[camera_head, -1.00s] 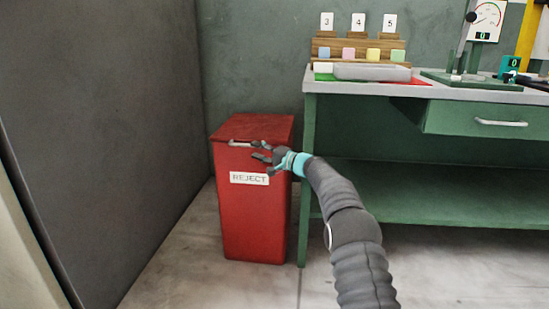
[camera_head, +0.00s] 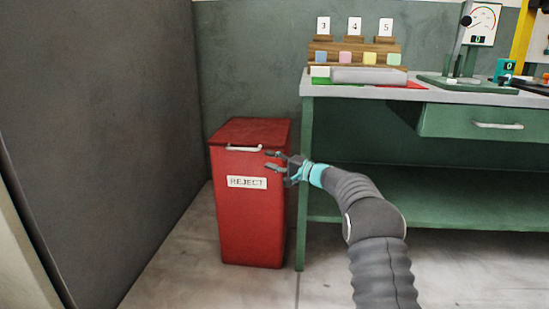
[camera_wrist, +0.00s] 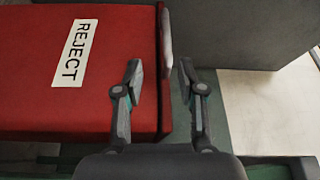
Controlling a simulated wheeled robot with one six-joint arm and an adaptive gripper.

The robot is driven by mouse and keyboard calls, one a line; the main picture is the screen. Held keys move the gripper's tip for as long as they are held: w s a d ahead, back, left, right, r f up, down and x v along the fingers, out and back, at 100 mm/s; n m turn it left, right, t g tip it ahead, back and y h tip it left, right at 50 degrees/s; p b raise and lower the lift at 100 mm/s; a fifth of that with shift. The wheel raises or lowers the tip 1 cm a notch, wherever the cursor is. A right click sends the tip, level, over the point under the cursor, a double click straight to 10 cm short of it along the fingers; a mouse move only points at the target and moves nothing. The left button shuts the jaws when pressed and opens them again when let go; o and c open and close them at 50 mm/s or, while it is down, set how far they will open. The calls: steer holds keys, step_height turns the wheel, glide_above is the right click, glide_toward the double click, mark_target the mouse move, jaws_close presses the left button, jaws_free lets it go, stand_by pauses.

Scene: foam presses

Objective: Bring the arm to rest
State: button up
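My gripper (camera_head: 272,161) is in front of the upper right of the red reject bin (camera_head: 250,215) in the head view. Its two fingers are spread apart with nothing between them. In the wrist view, my gripper (camera_wrist: 160,75) is open and empty, with the red bin (camera_wrist: 110,100) behind and left of the fingers. My grey arm comes up from the lower right of the head view. Whether a finger touches the bin cannot be told.
A green workbench (camera_head: 440,195) stands to the right, with a grey tray (camera_head: 368,76), colored blocks on a wooden rack (camera_head: 350,48) and a gauge press (camera_head: 470,50) on top. A dark grey panel (camera_head: 95,120) fills the left. Bare floor (camera_head: 190,270) lies in front.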

steer(key=s+f+m+g+h, duration=0.1)
steer(key=s+f+g+h, duration=0.25)
steer(key=f, duration=0.85)
steer(key=s+d+f+g+h+p, duration=0.1)
steer(key=s+d+h, duration=0.1)
steer(key=s, duration=0.4)
steer(key=s+d+f+g+h, duration=0.1)
steer(key=s+g+h, duration=0.1)
steer(key=s, duration=0.5)
steer(key=s+d+r+n+h+p, duration=0.25)
steer(key=s+d+r, duration=0.2)
steer(key=s, duration=0.75)
steer(key=s+d+r+n+h+p, duration=0.1)
steer(key=s+d+r+h, duration=0.4)
steer(key=s, duration=0.7)
steer(key=s+d+r+n+h+p, duration=0.15)
steer(key=s+d+r, duration=0.35)
steer(key=s, duration=0.7)
steer(key=s+d+r+t+p, duration=0.2)
steer(key=s+r+t+p, duration=0.1)
steer(key=s+r, duration=0.3)
steer(key=shift+s+d, duration=0.15)
steer(key=shift+s, duration=0.3)
